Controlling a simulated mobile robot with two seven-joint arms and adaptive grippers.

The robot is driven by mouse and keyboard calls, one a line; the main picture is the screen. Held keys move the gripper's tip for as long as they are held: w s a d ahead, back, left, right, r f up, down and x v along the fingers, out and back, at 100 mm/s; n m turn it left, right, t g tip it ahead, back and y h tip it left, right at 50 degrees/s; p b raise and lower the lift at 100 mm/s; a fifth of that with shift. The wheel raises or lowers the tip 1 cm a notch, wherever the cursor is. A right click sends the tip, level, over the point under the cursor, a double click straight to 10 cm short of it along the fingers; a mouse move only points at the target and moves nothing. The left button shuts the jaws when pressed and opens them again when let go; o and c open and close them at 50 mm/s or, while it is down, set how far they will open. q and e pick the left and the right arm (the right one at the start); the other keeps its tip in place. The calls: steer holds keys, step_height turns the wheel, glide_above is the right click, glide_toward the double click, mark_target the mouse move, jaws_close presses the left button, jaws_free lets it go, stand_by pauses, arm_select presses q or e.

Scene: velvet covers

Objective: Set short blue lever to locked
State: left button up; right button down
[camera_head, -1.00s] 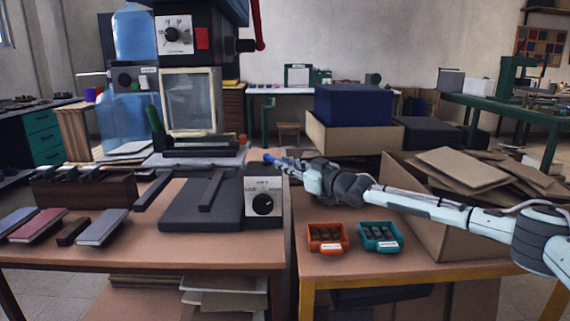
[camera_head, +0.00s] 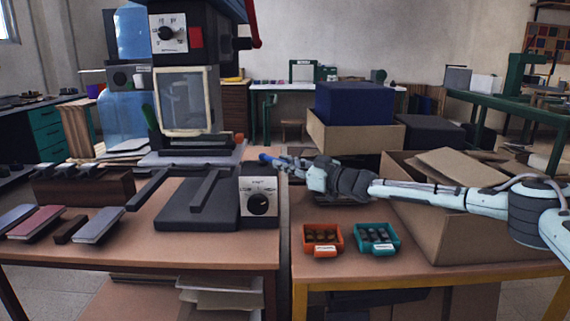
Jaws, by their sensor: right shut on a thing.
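A short blue lever (camera_head: 264,157) shows as a small blue end just right of the dark press machine's base. My right gripper (camera_head: 284,163) reaches in from the right and is shut on the blue lever. Its fingers are small in the view and cover most of the lever. The lever's mount and any locked marking are hidden or too small to read. My left gripper is not in view.
The press machine (camera_head: 185,100) stands on the left table, with a dial box (camera_head: 259,200) in front. An orange bin (camera_head: 322,240) and a teal bin (camera_head: 376,238) sit below my right arm. An open cardboard box (camera_head: 430,240) stands close to the arm.

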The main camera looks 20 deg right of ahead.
steer(key=shift+d, duration=0.1)
steer(key=c, duration=1.5)
jaws_free()
steer(key=v, duration=1.2)
